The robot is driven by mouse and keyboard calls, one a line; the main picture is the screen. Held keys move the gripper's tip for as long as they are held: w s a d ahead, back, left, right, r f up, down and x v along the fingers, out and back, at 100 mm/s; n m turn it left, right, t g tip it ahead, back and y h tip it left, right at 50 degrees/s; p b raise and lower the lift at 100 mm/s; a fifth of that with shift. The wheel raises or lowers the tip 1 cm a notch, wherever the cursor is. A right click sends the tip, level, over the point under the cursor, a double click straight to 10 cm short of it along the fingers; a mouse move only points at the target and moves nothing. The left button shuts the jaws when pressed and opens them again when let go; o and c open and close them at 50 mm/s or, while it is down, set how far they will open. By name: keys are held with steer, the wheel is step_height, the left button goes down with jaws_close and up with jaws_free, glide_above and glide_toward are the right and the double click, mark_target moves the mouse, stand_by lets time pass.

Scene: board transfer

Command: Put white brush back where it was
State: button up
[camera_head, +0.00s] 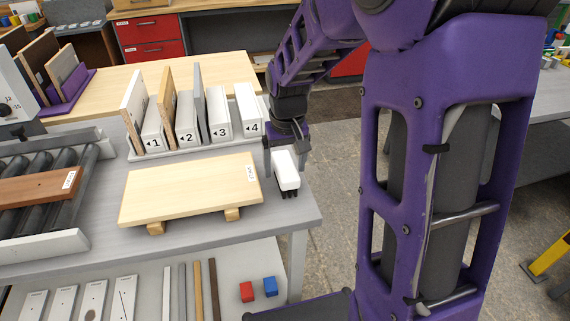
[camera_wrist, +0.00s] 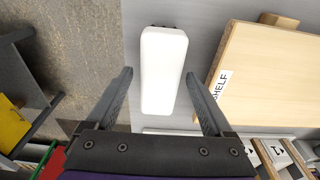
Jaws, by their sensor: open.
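The white brush (camera_head: 286,170) has a white block handle and dark bristles underneath. It stands on the grey table near its right edge, to the right of the pale wooden board. In the wrist view the white brush (camera_wrist: 163,70) lies between and beyond my open fingers. My gripper (camera_head: 283,150) is just behind the brush in the head view, partly hidden. In the wrist view my gripper (camera_wrist: 158,90) has its two fingers spread on either side of the brush's near end, with gaps showing on both sides.
The wooden board (camera_head: 190,188), labelled SHELF, rests on small feet just left of the brush. A numbered rack (camera_head: 190,150) holding upright boards stands behind it. A roller conveyor (camera_head: 45,195) with a brown board is at left. The table's right edge (camera_head: 312,205) is close to the brush.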

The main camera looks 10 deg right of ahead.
mark_target(287, 168)
step_height(287, 168, up, 12)
steer(key=s+p, duration=0.1)
steer(key=p, duration=0.1)
steer(key=shift+s, duration=0.25)
steer(key=shift+w, duration=0.1)
